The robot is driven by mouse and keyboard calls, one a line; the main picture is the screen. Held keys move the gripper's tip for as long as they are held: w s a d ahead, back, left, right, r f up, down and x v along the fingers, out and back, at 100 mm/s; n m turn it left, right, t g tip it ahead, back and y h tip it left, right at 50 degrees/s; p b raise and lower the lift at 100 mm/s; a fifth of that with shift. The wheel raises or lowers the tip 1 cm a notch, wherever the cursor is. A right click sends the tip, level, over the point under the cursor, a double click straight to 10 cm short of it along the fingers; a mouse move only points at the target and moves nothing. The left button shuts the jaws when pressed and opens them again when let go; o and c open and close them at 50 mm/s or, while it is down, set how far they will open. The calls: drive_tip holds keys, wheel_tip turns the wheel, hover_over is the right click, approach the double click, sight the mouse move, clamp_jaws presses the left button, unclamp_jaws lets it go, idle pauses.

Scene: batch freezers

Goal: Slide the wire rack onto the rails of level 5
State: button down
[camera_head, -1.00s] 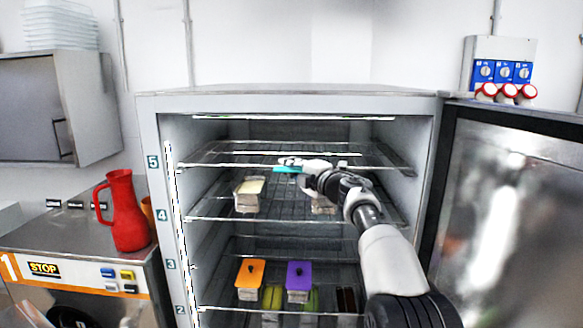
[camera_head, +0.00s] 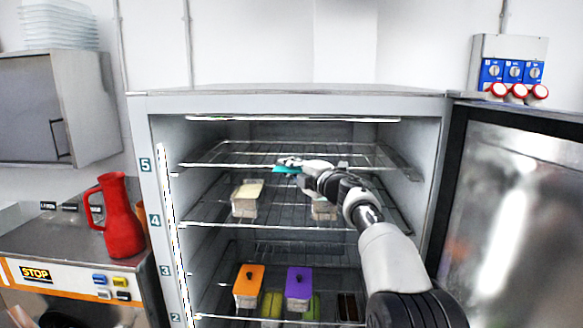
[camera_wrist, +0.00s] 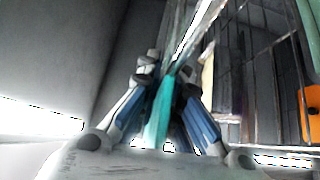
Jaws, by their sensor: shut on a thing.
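The wire rack (camera_head: 225,165) lies near level 5, inside the open freezer cabinet (camera_head: 290,93). Its front wire spans most of the opening. My gripper (camera_head: 289,166) is at the middle of the front edge, shut on the rack at a teal piece (camera_head: 284,170). In the wrist view the teal piece (camera_wrist: 160,110) is between the two fingers, with a bright wire beyond it. The level 5 label (camera_head: 145,165) is on the left front post. Whether both sides of the rack rest on the rails cannot be told.
A lower shelf holds a pale tub (camera_head: 245,200) and another partly behind my arm. Further down are tubs with an orange lid (camera_head: 248,280) and a purple lid (camera_head: 298,282). The freezer door (camera_head: 515,200) stands open at the right. A red jug (camera_head: 120,215) stands on the machine at left.

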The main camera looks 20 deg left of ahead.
drive_tip(key=shift+s+r, duration=0.2)
drive_tip(key=shift+f, duration=0.1)
